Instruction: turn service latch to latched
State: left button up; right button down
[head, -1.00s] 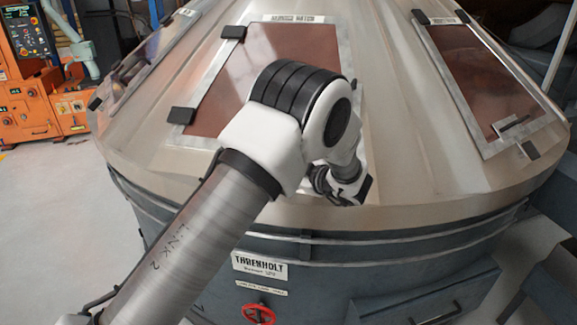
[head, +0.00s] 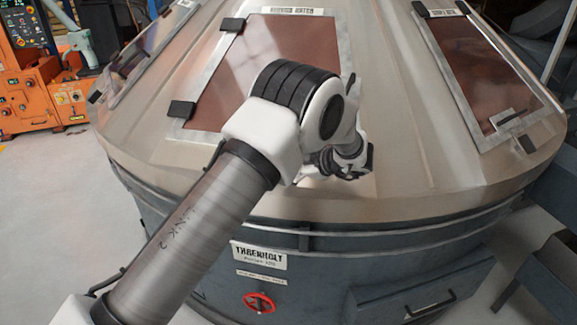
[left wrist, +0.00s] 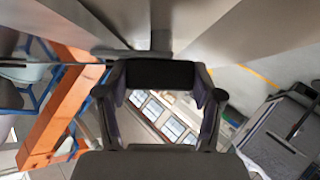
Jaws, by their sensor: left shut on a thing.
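My left gripper (head: 360,163) is at the lower right corner of the middle hatch (head: 292,60) on the machine's sloping cover, mostly hidden behind my own wrist. In the left wrist view its fingers (left wrist: 160,76) close in around a dark piece, with a grey bar (left wrist: 160,38) just beyond. The held thing looks like the service latch, but its shape and angle are hidden by my arm and fingers. My right gripper is in neither view.
The cover (head: 420,150) slopes around the gripper. Another hatch (head: 480,75) with a small dark latch (head: 510,117) lies to the right. An orange cabinet (head: 35,100) stands at the far left, beyond open floor.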

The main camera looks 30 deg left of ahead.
pick_arm(q)
jog(key=o, duration=1.1)
jog(key=shift+o, duration=0.2)
jog(key=v, duration=1.2)
